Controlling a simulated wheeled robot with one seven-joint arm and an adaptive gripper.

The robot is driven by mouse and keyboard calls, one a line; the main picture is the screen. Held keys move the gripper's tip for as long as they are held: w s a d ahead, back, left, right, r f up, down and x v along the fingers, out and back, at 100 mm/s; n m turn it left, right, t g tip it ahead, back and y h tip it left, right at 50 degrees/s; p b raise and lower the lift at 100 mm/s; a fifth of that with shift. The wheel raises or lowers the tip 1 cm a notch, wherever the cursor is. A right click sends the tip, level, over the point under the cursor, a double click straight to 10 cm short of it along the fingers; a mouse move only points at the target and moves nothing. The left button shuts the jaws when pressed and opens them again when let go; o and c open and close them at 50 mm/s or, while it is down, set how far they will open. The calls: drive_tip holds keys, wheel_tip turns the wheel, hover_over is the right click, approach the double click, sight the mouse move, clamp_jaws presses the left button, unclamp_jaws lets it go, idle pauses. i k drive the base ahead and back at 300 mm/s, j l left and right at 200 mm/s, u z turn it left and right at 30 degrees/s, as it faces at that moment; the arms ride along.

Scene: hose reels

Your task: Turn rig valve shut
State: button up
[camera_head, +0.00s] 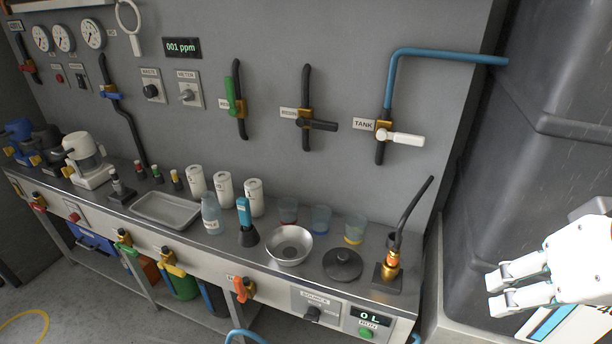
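Three wall valves have brass bodies on dark vertical pipes. The left one has a green handle (230,96) standing roughly along its pipe; its label is partly hidden. I cannot tell which valve is the rig valve. My gripper (492,292) is at the lower right, well away from all these valves, with its two fingers apart and nothing visible between them.
A steel bench (190,236) runs below the valves, holding a metal bowl (289,246), cups, a tray (166,209) and a brass fitting with a dark hose (391,264). Coloured valves line its front. A large dark tank (540,130) stands at right behind my gripper.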

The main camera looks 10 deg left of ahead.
sight(239, 287)
drive_tip(key=j+z, duration=0.25)
drive_tip(key=z, duration=0.15)
drive_tip(key=i+l, duration=0.1)
drive_tip(key=l, duration=0.3)
drive_tip(key=i+l, duration=0.1)
drive_tip(key=l, duration=0.35)
drive_tip(key=i+l, duration=0.1)
drive_tip(key=l, duration=0.3)
drive_tip(key=u, duration=0.5)
drive_tip(key=l+u, duration=0.15)
drive_tip(key=u, duration=0.3)
drive_tip(key=l+u, duration=0.1)
drive_tip(key=u, duration=0.9)
drive_tip(key=k+l, duration=0.1)
drive_tip(key=k, duration=0.3)
drive_tip(key=k+l, duration=0.15)
drive_tip(key=k, duration=0.3)
drive_tip(key=i+j+z, duration=0.15)
drive_tip(key=i+j, duration=0.6)
drive_tip(key=i, duration=0.1)
